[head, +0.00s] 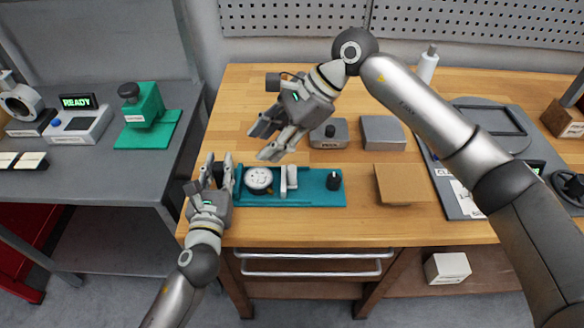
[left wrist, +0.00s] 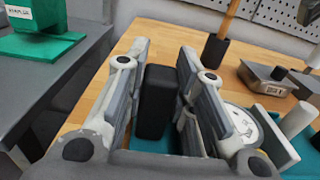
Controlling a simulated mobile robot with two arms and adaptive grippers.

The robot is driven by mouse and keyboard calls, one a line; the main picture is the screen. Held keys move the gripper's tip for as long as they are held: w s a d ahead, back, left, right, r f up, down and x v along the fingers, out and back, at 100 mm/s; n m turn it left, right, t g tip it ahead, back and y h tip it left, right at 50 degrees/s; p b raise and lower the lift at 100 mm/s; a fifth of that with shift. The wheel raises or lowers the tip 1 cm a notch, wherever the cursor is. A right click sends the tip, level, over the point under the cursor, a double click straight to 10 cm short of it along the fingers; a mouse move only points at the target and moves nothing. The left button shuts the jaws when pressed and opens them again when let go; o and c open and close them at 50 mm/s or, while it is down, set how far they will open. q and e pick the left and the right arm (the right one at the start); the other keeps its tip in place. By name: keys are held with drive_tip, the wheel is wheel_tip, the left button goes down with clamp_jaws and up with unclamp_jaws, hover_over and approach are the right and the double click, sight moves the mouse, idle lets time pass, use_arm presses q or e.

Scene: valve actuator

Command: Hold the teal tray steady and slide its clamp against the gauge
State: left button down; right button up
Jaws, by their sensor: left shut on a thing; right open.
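The teal tray (head: 312,198) lies on the wooden table near its front edge. The round white-faced gauge (head: 259,178) sits in its left part and also shows in the left wrist view (left wrist: 243,122). The white clamp (head: 288,180) stands just right of the gauge; any small gap between them is hard to tell. A black knob (head: 334,180) is at the tray's right end. My left gripper (head: 217,165) is shut on the black block (left wrist: 154,100) at the tray's left end. My right gripper (head: 262,143) is open and empty, above and behind the gauge.
A grey box with a black knob (head: 329,134) and a plain grey block (head: 382,132) stand behind the tray. A tan block (head: 402,184) is to its right. A grey side table (head: 90,185) holds a green press (head: 147,112). The table's left front is clear.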

sight(292, 168)
drive_tip(key=w+d+m+h, duration=0.2)
drive_tip(key=d+h, duration=0.2)
drive_tip(key=d, duration=0.5)
drive_tip(key=x, duration=0.7)
drive_tip(key=a+x, duration=0.1)
drive_tip(key=x, duration=0.3)
drive_tip(key=shift+r, duration=0.1)
clamp_jaws()
